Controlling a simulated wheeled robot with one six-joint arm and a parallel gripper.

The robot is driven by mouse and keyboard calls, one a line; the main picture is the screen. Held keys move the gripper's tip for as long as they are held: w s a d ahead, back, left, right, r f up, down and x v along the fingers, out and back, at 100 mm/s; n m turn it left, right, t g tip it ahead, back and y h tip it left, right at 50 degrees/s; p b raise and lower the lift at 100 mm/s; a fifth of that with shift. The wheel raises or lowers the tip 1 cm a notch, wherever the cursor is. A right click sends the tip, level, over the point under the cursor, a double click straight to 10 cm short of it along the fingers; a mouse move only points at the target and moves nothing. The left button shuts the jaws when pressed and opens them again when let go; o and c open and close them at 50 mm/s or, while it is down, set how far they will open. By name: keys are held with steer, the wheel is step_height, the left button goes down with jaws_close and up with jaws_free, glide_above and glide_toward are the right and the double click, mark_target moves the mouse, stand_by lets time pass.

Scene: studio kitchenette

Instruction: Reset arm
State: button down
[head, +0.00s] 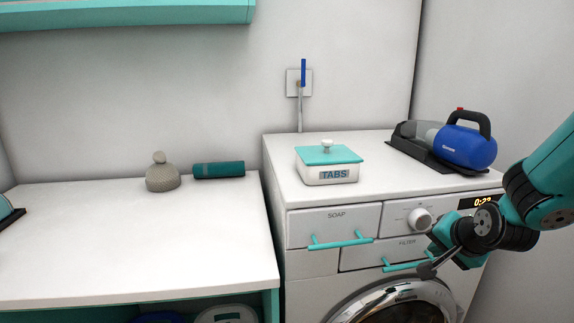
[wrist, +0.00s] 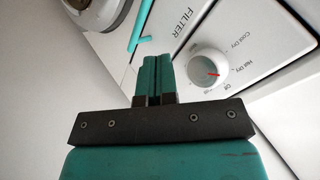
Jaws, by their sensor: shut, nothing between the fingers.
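My gripper (wrist: 153,68) shows in the wrist view with its two teal fingers together and nothing between them. The fingers point towards the washing machine's front panel, beside the teal FILTER handle (wrist: 143,25) and the white dial (wrist: 208,66). I cannot tell how far the tips are from the panel. In the head view my teal and black arm (head: 545,185) reaches in from the right, and its end is in front of the machine, right of the FILTER handle (head: 405,266). The fingertips are hard to make out there.
The washing machine (head: 283,160) carries a white TABS box (head: 327,175) with a teal lid and a blue handheld vacuum (head: 466,146) on a dark base. The SOAP drawer (head: 335,222) looks closed. On the left counter (head: 130,235) are a beige knobbed object (head: 162,177) and a teal cylinder (head: 218,170).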

steer(key=s+a+r+n+g, duration=0.2)
steer(key=s+a+n+g, duration=0.4)
steer(key=s+n, duration=0.5)
steer(key=s+a+r+n+g+y+p, duration=0.1)
steer(key=s+a+r+n+y, duration=0.1)
steer(key=s+a+r, duration=0.3)
steer(key=s+a+r+n+g+y+p, duration=0.1)
steer(key=s+a+r+n, duration=0.3)
steer(key=s+a, duration=0.4)
steer(key=shift+a+r+n+g+y+p, duration=0.45)
steer(key=shift+a+r+y, duration=0.35)
steer(key=shift+a, duration=0.25)
steer(key=shift+w, duration=0.1)
stand_by(3.5)
